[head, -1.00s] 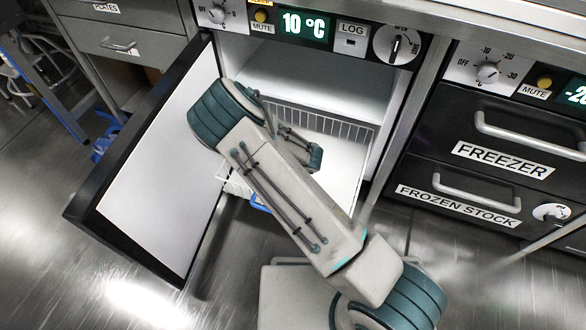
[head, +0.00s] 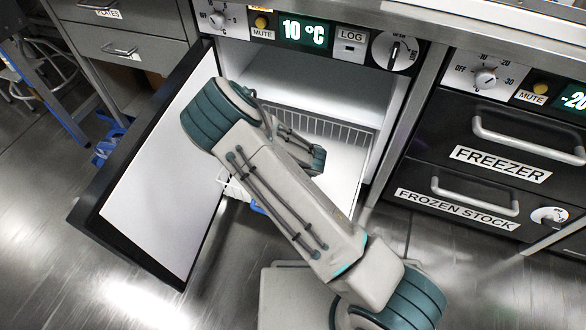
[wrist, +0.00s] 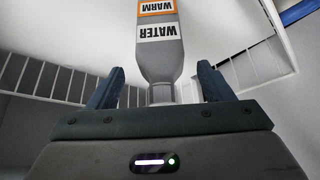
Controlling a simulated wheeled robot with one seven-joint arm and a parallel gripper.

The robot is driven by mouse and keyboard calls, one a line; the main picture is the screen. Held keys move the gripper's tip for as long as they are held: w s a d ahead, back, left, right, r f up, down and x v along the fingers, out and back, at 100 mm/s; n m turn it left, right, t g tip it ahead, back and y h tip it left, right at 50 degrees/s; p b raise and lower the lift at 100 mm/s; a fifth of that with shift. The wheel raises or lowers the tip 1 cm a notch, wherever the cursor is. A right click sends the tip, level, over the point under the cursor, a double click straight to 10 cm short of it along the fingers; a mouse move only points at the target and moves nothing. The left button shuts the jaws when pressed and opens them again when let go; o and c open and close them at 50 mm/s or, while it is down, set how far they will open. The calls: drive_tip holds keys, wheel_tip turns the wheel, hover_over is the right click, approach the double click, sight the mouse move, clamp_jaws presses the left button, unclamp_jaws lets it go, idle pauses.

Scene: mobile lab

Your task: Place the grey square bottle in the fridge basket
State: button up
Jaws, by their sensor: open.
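The grey bottle (wrist: 160,62) shows in the wrist view with orange "WARM" and white "WATER" labels, upside down in the picture. Its narrow neck points toward my gripper's palm. My gripper (wrist: 160,84) is open, one finger on each side of the neck with a visible gap to both. The bottle's far end is cut off by the frame, so I cannot tell what it rests on. White basket wires (wrist: 42,78) run behind it.
The fridge door (head: 160,180) stands open on the left. The fridge's side wall (head: 402,110) is close to the right of my arm. Closed freezer drawers (head: 505,130) are further right. The control panel (head: 345,38) spans the top of the opening.

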drive_tip(key=s+a+r+m+g+y+p, duration=0.1)
drive_tip(key=s+r+g+y, duration=0.1)
drive_tip(key=s+r, duration=0.45)
drive_tip(key=s+r+m+g+y, duration=0.1)
drive_tip(key=s+r+g, duration=0.15)
drive_tip(key=r, duration=0.65)
drive_tip(key=s+a+r+m+g+y+p, duration=0.1)
drive_tip(key=s+r+y, duration=0.1)
drive_tip(key=s+r, duration=0.5)
drive_tip(key=s+d+r+m+h, duration=0.1)
drive_tip(key=s+d+r+h, duration=0.2)
drive_tip(key=d+r, duration=0.3)
drive_tip(key=s+d+r+t+h, duration=0.1)
drive_tip(key=s+d+r+h, duration=0.3)
drive_tip(key=d+r, duration=0.3)
drive_tip(key=d, duration=0.3)
drive_tip(key=shift+d+r+m, duration=0.2)
drive_tip(key=shift+d+m, duration=0.05)
drive_tip(key=shift+m, duration=0.15)
drive_tip(key=shift+s, duration=0.1)
